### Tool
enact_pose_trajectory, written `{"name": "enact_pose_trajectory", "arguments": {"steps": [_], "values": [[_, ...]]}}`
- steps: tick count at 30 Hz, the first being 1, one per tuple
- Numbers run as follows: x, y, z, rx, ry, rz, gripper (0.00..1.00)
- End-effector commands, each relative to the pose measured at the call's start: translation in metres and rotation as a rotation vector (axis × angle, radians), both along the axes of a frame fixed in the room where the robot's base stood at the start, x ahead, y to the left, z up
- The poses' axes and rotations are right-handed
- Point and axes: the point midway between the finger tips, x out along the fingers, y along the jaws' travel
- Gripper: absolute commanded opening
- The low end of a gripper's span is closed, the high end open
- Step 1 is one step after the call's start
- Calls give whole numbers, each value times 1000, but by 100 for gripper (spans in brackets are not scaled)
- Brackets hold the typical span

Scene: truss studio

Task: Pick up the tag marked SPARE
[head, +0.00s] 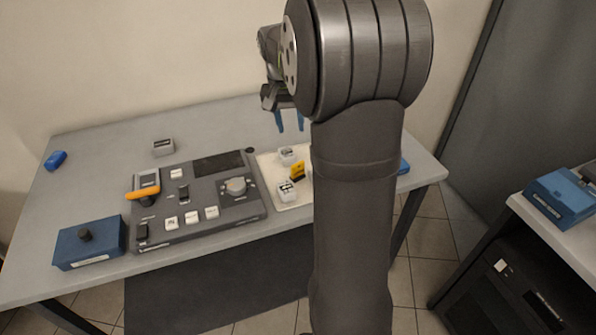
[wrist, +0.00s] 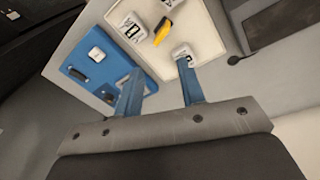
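A cream tray (head: 266,170) lies on the table right of the grey console, partly hidden by my arm; it also shows in the wrist view (wrist: 207,55). In it are a white tag at the back (head: 287,155), a white tag at the front (head: 286,191) and a yellow piece (head: 297,171). In the wrist view, one white tag (wrist: 130,28) lies beside the yellow piece (wrist: 167,27), and another (wrist: 183,54) sits near the right fingertip. Their markings are too small to read, so I cannot tell which says SPARE. My gripper (head: 291,129) is open and empty, above the table's back area.
A grey console (head: 210,215) with switches and a knob fills the table's middle. A blue box (head: 90,244) stands front left. A small grey block (head: 163,147) and a blue item (head: 56,160) lie farther back. A blue panel (wrist: 98,53) lies beside the tray.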

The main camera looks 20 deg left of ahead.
Motion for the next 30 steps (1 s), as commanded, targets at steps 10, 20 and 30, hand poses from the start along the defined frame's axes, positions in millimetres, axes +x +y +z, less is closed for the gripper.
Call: {"name": "enact_pose_trajectory", "arguments": {"steps": [10, 20, 30], "values": [[-27, 17, -11, 6, -210, -516, 36], [-42, 27, -16, 83, -350, -830, 36], [-28, 19, -57, 88, -361, -864, 36]]}}
